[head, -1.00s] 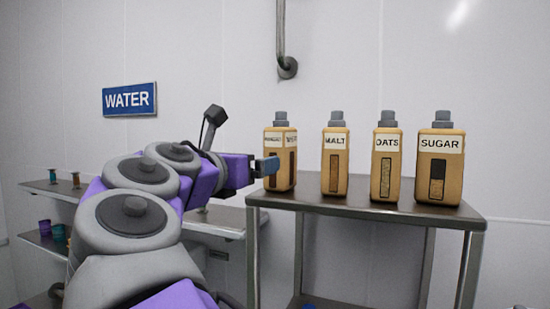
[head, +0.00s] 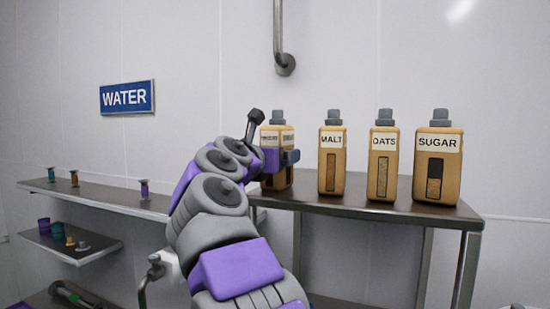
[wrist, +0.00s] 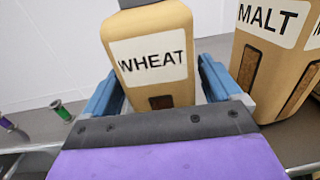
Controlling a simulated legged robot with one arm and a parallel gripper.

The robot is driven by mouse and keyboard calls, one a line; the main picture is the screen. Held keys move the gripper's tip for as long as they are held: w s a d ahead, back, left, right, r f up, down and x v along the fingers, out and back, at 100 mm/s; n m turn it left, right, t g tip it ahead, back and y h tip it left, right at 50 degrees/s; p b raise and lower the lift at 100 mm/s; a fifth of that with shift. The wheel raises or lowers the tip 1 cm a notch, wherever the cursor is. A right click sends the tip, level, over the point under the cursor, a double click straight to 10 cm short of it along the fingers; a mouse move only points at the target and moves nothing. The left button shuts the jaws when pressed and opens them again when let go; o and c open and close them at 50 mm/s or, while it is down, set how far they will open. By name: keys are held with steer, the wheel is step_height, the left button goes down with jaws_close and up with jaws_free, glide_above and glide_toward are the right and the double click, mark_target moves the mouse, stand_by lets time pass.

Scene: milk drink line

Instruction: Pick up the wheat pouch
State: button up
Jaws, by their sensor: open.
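The wheat pouch (head: 272,133) is a tan bottle-shaped container with a grey cap and a small dark window. It stands upright at the left end of the metal table, partly hidden behind my gripper (head: 290,158) in the head view. In the wrist view the WHEAT label on the pouch (wrist: 152,58) faces the camera. My gripper (wrist: 160,85) is open, with one blue finger on each side of the pouch's lower part. I cannot tell whether either finger touches it.
The malt pouch (head: 331,160) stands close to the right, followed by the oats pouch (head: 382,160) and sugar pouch (head: 436,165) on the metal table (head: 345,205). Low shelves (head: 110,197) with small spools and cups are at the left, below a WATER sign (head: 127,97).

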steer(key=shift+w+d, duration=0.45)
steer(key=shift+w, duration=0.15)
steer(key=shift+a, duration=0.1)
steer(key=shift+a, duration=0.1)
steer(key=shift+a, duration=0.25)
steer(key=shift+c, duration=1.3)
steer(key=shift+d, duration=0.3)
steer(key=c, duration=0.6)
jaws_close()
steer(key=shift+a, duration=0.1)
